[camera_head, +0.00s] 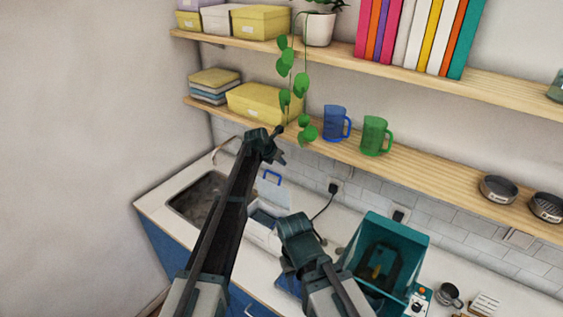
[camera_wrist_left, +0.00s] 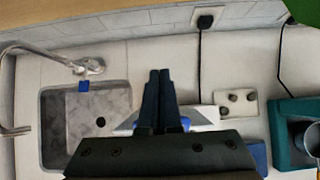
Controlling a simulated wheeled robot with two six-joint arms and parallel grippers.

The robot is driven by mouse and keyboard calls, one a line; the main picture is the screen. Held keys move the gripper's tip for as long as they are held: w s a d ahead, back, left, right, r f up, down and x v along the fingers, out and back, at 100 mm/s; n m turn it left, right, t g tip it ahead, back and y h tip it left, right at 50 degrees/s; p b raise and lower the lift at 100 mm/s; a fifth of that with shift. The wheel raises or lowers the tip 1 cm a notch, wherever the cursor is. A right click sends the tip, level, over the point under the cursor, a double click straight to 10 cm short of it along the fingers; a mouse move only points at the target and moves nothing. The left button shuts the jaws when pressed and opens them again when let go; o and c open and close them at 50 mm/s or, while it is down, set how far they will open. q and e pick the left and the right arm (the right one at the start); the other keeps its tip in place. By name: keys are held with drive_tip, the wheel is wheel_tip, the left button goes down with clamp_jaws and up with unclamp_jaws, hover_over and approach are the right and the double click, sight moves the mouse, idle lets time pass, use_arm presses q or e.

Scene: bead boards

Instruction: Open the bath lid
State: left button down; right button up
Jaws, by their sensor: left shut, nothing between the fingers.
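The bath (camera_head: 262,234) is a white box on the counter, right of the sink, partly hidden behind my arms. Its pale lid (camera_head: 272,194) looks tilted up, with a blue handle (camera_head: 272,177) at its top. In the left wrist view the white bath (camera_wrist_left: 203,118) shows behind my fingers, with bits of blue on either side of them. My left gripper (camera_head: 279,156) is shut and empty, above the bath area; its fingers (camera_wrist_left: 160,74) lie together in the wrist view. Whether they touch the lid cannot be told. Part of my right arm shows, but its fingertips do not.
A sink (camera_head: 198,197) with a tap lies left of the bath. A teal box (camera_head: 413,240) stands right, with sockets and black cables on the tiled wall. A wooden shelf (camera_head: 420,175) with a blue mug (camera_head: 334,122) and a green mug (camera_head: 374,136) hangs above; plant vines hang near my left gripper.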

use_arm(q)
wheel_tip(320, 180, up, 9)
drive_tip(key=p, duration=0.9)
hover_over(265, 179)
drive_tip(key=s+d, duration=0.2)
drive_tip(key=s+a+f+t+h+b, duration=0.35)
drive_tip(key=s+a+f+b, duration=0.65)
drive_tip(key=b, duration=0.6)
drive_tip(key=b+x, duration=0.1)
drive_tip(key=x, duration=0.2)
drive_tip(key=d+b+x, duration=0.1)
drive_tip(key=b+x, duration=0.1)
drive_tip(key=x, duration=0.1)
drive_tip(key=r+b+x, duration=0.1)
drive_tip(key=b+x, duration=0.1)
drive_tip(key=x, duration=0.1)
drive_tip(key=shift+w+d+f, duration=0.1)
drive_tip(key=shift+d+f, duration=0.05)
drive_tip(key=shift+d, duration=0.3)
drive_tip(key=shift+w+d+r+p, duration=0.65)
drive_tip(key=shift+w+r+p, duration=0.05)
drive_tip(key=shift+w+r, duration=0.1)
drive_tip(key=shift+w+d+r, duration=0.1)
drive_tip(key=shift+w+d, duration=0.3)
drive_tip(key=shift+w, duration=0.05)
